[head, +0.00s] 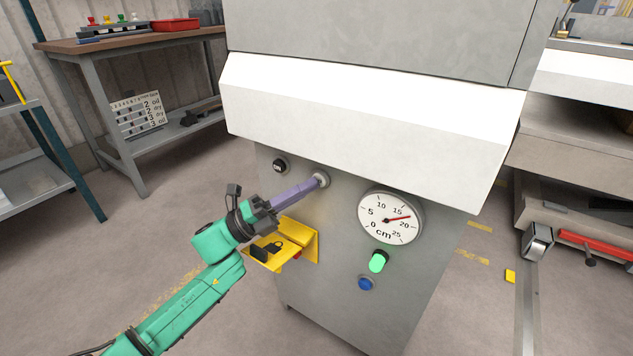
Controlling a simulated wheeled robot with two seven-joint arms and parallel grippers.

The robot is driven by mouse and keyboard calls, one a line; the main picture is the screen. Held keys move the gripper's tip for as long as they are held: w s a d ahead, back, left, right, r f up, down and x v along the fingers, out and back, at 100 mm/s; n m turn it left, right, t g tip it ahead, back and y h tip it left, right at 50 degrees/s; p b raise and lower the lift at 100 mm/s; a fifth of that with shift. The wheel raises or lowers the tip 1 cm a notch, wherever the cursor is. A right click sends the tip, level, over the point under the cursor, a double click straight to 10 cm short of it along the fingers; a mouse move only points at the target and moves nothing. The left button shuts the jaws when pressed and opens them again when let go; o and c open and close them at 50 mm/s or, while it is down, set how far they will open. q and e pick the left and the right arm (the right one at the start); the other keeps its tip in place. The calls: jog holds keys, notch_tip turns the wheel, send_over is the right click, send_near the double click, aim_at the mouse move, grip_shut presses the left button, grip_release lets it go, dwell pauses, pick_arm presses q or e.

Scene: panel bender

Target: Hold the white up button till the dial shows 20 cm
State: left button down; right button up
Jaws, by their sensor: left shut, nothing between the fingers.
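The white up button (323,179) is a small round button on the machine's grey front panel, partly hidden by my fingertips. My left gripper (316,184) is shut and empty, with its purple fingertips at the button; they look to be touching it. How far the button is pressed in cannot be seen. The round white dial (378,233) is to the right of the button, marked 0 to 25 cm. Its red needle points between 15 and 20. My right gripper is not in view.
A black knob (279,165) is left of the button. A yellow bracket (308,243) juts out below my gripper. A lit green switch (378,262) and a blue button (366,284) are under the dial. A workbench (70,46) stands at the back left.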

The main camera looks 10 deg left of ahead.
pick_arm(q)
jog(key=shift+s, duration=0.1)
dwell(0.6)
jog(key=shift+s+a, duration=0.3)
jog(key=shift+s, duration=0.4)
jog(key=shift+s+p, duration=0.1)
jog(key=shift+p, duration=0.25)
jog(key=s, duration=0.1)
jog(key=s+a+p, duration=0.1)
jog(key=s, duration=0.1)
jog(key=s+a, duration=0.1)
jog(key=shift+s+p, duration=0.25)
jog(key=shift+p, duration=0.1)
